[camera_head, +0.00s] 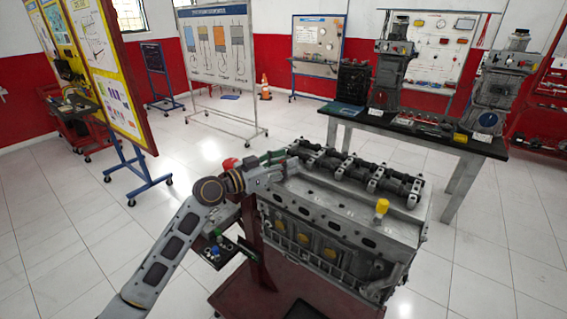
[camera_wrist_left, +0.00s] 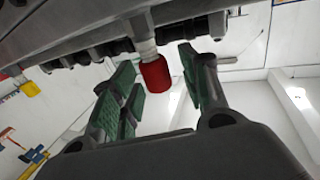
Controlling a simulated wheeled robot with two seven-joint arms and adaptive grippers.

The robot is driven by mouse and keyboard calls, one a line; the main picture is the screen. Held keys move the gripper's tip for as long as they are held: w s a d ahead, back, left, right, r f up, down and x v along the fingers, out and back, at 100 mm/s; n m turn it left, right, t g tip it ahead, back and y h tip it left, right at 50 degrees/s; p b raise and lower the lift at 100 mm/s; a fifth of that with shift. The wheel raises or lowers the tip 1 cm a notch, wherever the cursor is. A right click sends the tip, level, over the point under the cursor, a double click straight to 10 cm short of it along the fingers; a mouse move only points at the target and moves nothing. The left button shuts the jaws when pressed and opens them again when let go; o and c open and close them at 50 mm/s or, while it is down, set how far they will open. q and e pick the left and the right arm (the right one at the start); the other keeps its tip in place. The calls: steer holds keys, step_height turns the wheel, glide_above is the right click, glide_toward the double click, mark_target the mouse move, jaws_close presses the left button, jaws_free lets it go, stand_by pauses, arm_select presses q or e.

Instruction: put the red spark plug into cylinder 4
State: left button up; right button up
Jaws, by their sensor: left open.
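The red spark plug (camera_wrist_left: 156,75) shows in the left wrist view, its pale shank meeting the engine block (camera_wrist_left: 165,22); I cannot tell how deep it sits. The cylinder number cannot be read. My right gripper is not in view.
A yellow spark plug (camera_head: 382,206) stands upright on the engine's near right part. A small dark tray (camera_head: 240,246) with green and blue plugs is beside the engine, under my left arm. A workbench (camera_head: 425,135) stands behind. The floor at right is clear.

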arm_select(q)
steer(key=shift+a, duration=0.15)
steer(key=v, duration=1.1)
steer(key=shift+s+a, duration=0.25)
steer(key=shift+s, duration=0.05)
